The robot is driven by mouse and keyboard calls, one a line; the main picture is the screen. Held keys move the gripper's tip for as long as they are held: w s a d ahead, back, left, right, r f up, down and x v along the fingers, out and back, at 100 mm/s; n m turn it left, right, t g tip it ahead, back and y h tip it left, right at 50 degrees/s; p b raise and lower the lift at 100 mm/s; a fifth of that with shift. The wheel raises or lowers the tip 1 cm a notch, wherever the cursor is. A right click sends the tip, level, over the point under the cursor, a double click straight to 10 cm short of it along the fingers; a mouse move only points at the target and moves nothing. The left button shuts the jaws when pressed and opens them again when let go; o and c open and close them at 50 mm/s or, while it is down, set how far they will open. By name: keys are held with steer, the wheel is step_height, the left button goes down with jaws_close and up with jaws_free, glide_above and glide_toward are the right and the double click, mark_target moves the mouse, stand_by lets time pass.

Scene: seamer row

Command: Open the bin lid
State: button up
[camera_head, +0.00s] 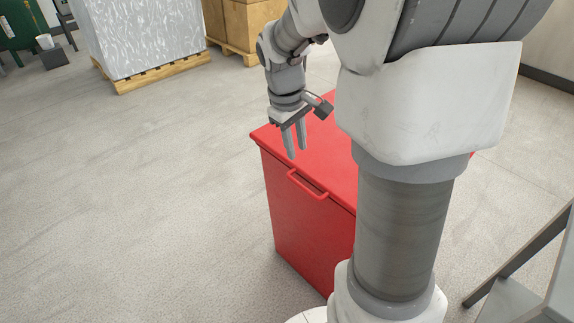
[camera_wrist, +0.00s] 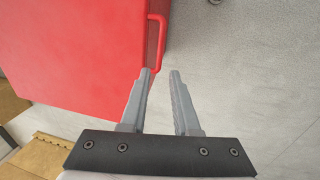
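The red bin (camera_head: 308,235) stands on the floor with its flat red lid (camera_head: 325,156) closed. A red bar handle (camera_head: 307,184) sticks out at the lid's front edge. My gripper (camera_head: 295,152) points down at the lid's front left part, to the left of and above the handle. In the wrist view the lid (camera_wrist: 80,50) fills the upper left, and the handle (camera_wrist: 157,40) runs along its edge just beyond my fingertips (camera_wrist: 160,73). The fingers are apart with nothing between them. I cannot tell whether a fingertip touches the handle. My own column hides the bin's right part.
A wrapped pallet load (camera_head: 150,35) and brown boxes on a pallet (camera_head: 243,22) stand behind the bin. A grey metal frame (camera_head: 525,275) is at the lower right. The floor (camera_head: 130,200) left of the bin is clear.

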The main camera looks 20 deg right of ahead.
mark_target(302, 186)
steer(key=f+b, duration=0.1)
steer(key=f, duration=0.3)
steer(key=d+f+b, duration=0.1)
steer(key=f+b, duration=0.1)
steer(key=f, duration=0.3)
steer(key=w+d+f+b, duration=0.1)
steer(key=f, duration=0.3)
steer(key=shift+d+f+b, duration=0.2)
steer(key=shift+f+b, duration=0.2)
jaws_close()
steer(key=shift+r, duration=0.1)
stand_by(0.6)
